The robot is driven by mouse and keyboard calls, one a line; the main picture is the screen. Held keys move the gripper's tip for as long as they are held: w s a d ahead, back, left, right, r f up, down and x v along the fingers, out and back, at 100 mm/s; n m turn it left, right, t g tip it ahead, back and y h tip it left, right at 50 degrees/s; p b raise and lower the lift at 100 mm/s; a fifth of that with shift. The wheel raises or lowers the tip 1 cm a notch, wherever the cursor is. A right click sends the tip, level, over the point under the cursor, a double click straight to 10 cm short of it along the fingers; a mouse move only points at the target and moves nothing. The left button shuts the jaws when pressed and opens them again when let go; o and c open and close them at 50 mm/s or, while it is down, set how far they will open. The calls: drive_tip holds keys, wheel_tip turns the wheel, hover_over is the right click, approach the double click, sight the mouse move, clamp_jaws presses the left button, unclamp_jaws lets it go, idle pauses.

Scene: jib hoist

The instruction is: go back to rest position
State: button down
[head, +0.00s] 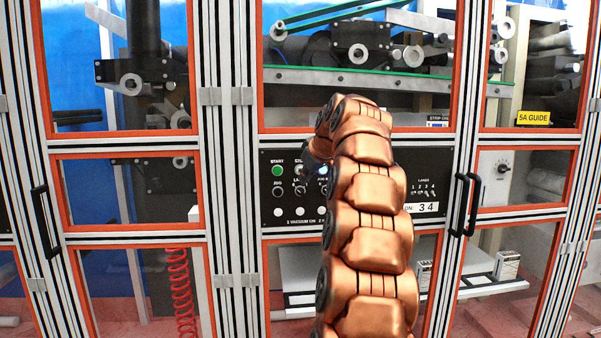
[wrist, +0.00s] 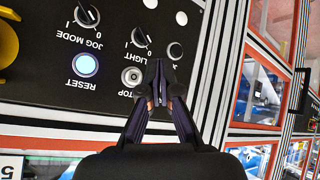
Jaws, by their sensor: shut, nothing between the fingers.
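My gripper (wrist: 159,85) is shut and empty in the wrist view, its fingertips in front of the black control panel (wrist: 50,60). The fingertips appear near the stop button (wrist: 131,76), the light knob (wrist: 141,38) and the lit reset button (wrist: 86,65); whether they touch the panel I cannot tell. In the head view my copper-coloured arm reaches up and forward to the panel (head: 265,195), hiding its middle part. The gripper itself is mostly hidden there behind the arm. The green start button (head: 277,170) shows at the panel's left.
Framed glass doors with orange edges surround the panel. Black door handles stand at the left (head: 44,222) and right (head: 459,205) of it. Behind the glass are rollers and a green-edged conveyor (head: 350,78). A red coiled hose (head: 181,295) hangs at the lower left.

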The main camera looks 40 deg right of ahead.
idle(0.3)
drive_tip(key=a+f+g+y, duration=0.1)
drive_tip(key=a+f, duration=0.2)
drive_tip(key=a, duration=0.6)
drive_tip(key=a+f+g+y, duration=0.1)
drive_tip(key=a+f+y, duration=0.15)
drive_tip(key=a, duration=0.65)
drive_tip(key=s+a+f+g+p, duration=0.1)
drive_tip(key=s+a+f+g, duration=0.1)
drive_tip(key=s+a+f, duration=0.35)
drive_tip(key=s+a+f+g, duration=0.1)
drive_tip(key=s+a+f, duration=0.2)
drive_tip(key=a, duration=0.6)
drive_tip(key=s+a+f+g, duration=0.2)
drive_tip(key=s+f, duration=0.3)
drive_tip(key=s, duration=0.4)
drive_tip(key=s+a+f+g+p, duration=0.1)
drive_tip(key=s+a+f, duration=0.4)
drive_tip(key=s, duration=0.5)
drive_tip(key=s+a+f+g, duration=0.2)
drive_tip(key=s+f, duration=0.3)
drive_tip(key=s, duration=0.4)
drive_tip(key=shift+s+a+f+g, duration=0.25)
drive_tip(key=shift+a+g, duration=0.05)
drive_tip(key=shift+a, duration=0.4)
